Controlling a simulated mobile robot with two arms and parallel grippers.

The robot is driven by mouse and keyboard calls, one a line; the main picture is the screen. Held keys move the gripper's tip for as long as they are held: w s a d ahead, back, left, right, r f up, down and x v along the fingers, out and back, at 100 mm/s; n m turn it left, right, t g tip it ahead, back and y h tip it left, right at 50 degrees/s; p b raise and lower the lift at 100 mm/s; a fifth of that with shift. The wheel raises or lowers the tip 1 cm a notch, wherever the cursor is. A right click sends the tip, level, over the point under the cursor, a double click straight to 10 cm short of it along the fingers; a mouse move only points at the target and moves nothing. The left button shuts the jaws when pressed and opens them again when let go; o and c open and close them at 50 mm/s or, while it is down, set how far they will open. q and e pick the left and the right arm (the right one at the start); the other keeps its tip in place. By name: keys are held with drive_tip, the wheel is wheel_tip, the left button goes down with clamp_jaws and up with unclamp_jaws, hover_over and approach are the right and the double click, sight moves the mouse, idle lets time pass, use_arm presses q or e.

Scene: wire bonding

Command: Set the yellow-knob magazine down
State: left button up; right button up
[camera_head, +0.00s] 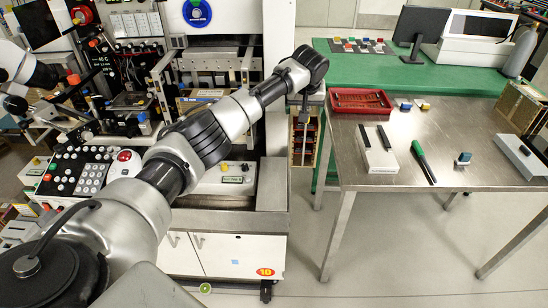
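My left gripper (305,150) points down from the black wrist, in the gap between the machine and the left edge of the steel table (460,125). A slotted magazine (296,153) with a red-brown inside and pale yellowish edges is at its fingers, off the table. The gripper looks shut on it, with a thin finger across its front. The wrist covers its top, and no yellow knob is visible on it. My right gripper is not in view.
The steel table bears a red tray (360,108), a white block with black bars (376,160), a green-handled tool (422,160) and small blocks (463,158). A grey-white device (522,155) and cardboard box (520,106) stand right. The bonding machine (225,178) stands left.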

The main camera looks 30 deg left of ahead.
use_arm(q)
drive_tip(key=s+a+f+p, duration=0.3)
drive_tip(key=s+f, duration=0.6)
drive_tip(key=s, duration=0.1)
drive_tip(key=shift+s+a+f, duration=0.15)
drive_tip(key=shift+a+f, duration=0.15)
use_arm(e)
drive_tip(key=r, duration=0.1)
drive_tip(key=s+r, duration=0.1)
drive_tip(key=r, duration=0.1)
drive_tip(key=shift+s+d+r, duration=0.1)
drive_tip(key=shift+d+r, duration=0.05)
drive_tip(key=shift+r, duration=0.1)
use_arm(q)
drive_tip(key=o, duration=1.3)
drive_tip(key=shift+f, duration=0.15)
drive_tip(key=o, duration=0.4)
drive_tip(key=shift+s, duration=0.1)
drive_tip(key=shift+c, duration=0.2)
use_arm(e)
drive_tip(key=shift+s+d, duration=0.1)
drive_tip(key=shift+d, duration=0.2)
use_arm(q)
drive_tip(key=v, duration=1.2)
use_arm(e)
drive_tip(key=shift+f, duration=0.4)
